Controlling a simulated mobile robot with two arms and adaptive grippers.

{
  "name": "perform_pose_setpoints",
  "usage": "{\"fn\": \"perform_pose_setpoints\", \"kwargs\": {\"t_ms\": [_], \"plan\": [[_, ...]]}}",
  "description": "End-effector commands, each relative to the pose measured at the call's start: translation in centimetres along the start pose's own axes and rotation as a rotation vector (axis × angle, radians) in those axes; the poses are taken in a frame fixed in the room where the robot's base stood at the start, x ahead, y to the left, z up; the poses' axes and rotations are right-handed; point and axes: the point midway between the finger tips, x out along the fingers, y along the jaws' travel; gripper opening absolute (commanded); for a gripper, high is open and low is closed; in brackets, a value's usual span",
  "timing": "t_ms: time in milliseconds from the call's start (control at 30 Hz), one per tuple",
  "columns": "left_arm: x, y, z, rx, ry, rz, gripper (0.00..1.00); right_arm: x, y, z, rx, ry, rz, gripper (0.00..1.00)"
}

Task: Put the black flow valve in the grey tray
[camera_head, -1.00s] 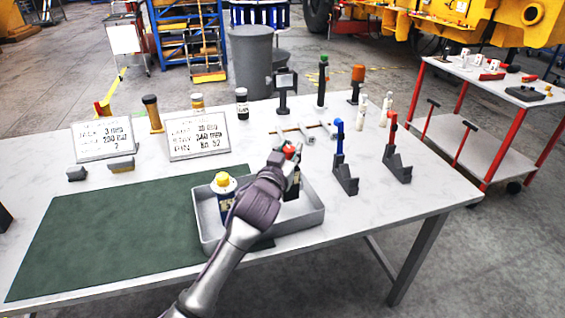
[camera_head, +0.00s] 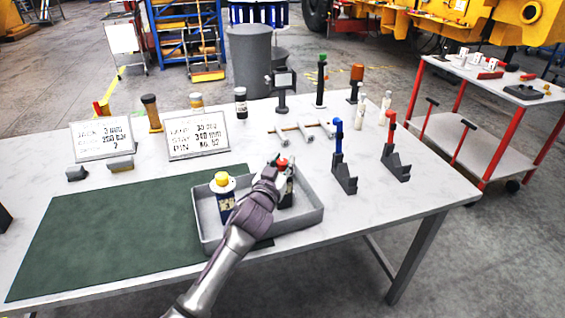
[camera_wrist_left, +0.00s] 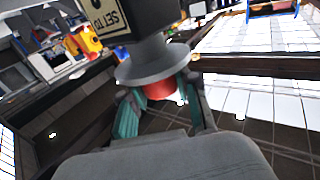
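The black flow valve (camera_head: 289,188), a dark body with a red knob on top, stands roughly upright over the right part of the grey tray (camera_head: 290,228). My left gripper (camera_head: 276,168) is at its top and partly hides it. In the left wrist view, the teal fingers (camera_wrist_left: 163,108) close around the red knob below a grey flange, and the valve's dark labelled body (camera_wrist_left: 130,18) shows beyond. Whether its base touches the tray floor is hidden. My right gripper is not in view.
A dark blue container with a yellow cap (camera_head: 225,197) stands in the tray's left part. A green mat (camera_head: 120,235) lies to the left. Blue-topped (camera_head: 340,165) and red-topped (camera_head: 393,150) pieces on dark stands are to the right. Two signs (camera_head: 198,138) stand behind.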

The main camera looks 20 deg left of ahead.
Motion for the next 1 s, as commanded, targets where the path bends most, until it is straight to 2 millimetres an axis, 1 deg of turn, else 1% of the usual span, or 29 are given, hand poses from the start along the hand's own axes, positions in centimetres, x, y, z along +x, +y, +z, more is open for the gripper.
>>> {"fn": "perform_pose_setpoints", "kwargs": {"t_ms": [33,133,367,467,533,667,900,1000], "plan": [[0.0,0.0,0.1,0.0,-0.001,0.0,0.39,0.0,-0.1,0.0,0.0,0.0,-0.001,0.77],[0.0,0.0,0.1,0.0,-0.001,0.0,0.56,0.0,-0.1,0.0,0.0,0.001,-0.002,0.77],[0.0,0.0,0.1,0.0,-0.001,0.0,0.56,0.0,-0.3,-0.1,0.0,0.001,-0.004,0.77],[0.0,0.0,-0.3,0.0,-0.001,0.0,0.56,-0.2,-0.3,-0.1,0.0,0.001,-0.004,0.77],[-0.4,0.0,-0.1,-0.001,-0.001,0.0,0.56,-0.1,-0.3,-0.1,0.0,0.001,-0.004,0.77],[-2.3,0.0,0.0,-0.001,-0.002,0.0,0.56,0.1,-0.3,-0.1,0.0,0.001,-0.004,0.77],[-7.6,0.0,0.1,-0.002,-0.002,0.0,0.56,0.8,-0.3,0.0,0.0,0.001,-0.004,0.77],[-9.4,0.0,0.0,-0.001,-0.002,0.001,0.56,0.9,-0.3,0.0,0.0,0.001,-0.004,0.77]]}}
